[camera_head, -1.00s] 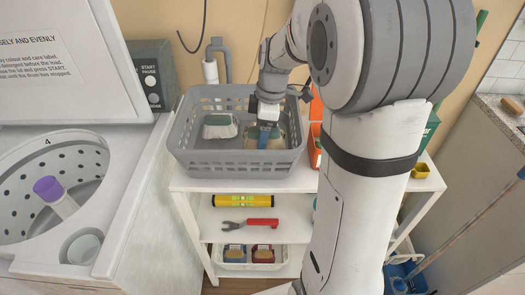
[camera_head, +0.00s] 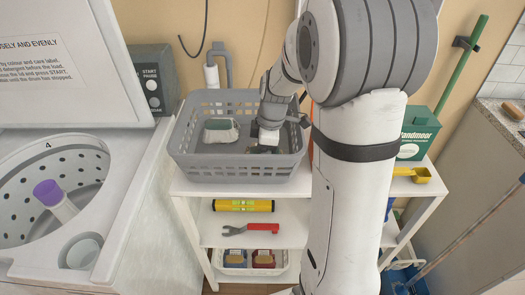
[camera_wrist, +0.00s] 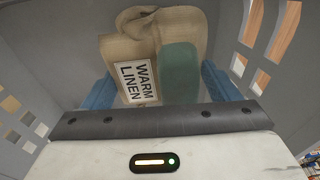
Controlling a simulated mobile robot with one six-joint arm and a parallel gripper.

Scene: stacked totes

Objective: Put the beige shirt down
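The beige shirt (camera_wrist: 125,55) is folded, with a white label reading "WARM LINEN" and a green patch. In the wrist view it fills the space between my two blue fingers, which appear to press on its sides. My gripper (camera_head: 266,148) is down inside the grey basket (camera_head: 235,170), on its right side. It also shows in the wrist view (camera_wrist: 160,85). In the head view, my gripper and the basket's front wall hide most of the shirt. I cannot tell whether the shirt touches the basket floor.
The basket stands on a white shelf unit (camera_head: 195,188). An open washer (camera_head: 50,180) is at left. A green box (camera_head: 418,130) and a yellow scoop (camera_head: 412,174) sit to the right.

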